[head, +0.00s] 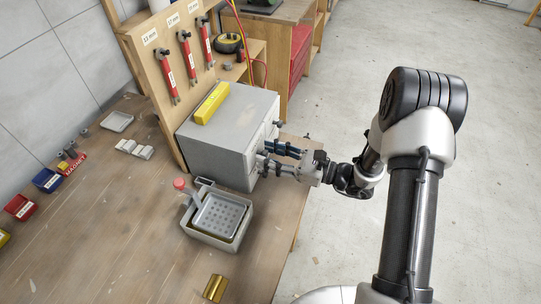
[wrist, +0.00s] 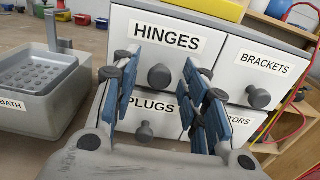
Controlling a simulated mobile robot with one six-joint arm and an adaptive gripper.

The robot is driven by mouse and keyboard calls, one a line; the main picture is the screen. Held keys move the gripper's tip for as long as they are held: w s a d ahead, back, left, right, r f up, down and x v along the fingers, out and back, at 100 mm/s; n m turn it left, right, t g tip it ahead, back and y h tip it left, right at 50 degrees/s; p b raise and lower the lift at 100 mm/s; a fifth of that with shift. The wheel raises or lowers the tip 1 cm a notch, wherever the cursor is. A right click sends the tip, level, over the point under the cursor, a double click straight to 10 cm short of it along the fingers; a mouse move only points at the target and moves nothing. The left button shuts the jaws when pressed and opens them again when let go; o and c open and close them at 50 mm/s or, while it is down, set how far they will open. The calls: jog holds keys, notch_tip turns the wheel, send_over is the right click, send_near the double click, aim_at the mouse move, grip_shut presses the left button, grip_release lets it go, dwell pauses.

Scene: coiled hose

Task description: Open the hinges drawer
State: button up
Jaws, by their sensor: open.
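The grey drawer cabinet (head: 232,131) stands on the bench, its front turned towards my gripper (head: 270,156). In the wrist view, the drawer labelled HINGES (wrist: 166,37) is the upper left one and looks closed. Its round grey knob (wrist: 160,76) appears between the two blue-padded fingers of my gripper (wrist: 157,66). The gripper is open, and no finger is seen closed on the knob. How far the fingertips are from the knob is hard to tell. In the head view, the drawer labels cannot be read.
The BRACKETS drawer (wrist: 272,62) is to the right and the PLUGS drawer (wrist: 150,108) below. Another drawer at lower right is partly hidden. A grey bath (head: 216,217) stands beside the cabinet. A yellow block (head: 212,103) lies on top. Wrenches hang on the wooden panel behind.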

grip_shut()
dwell(0.6)
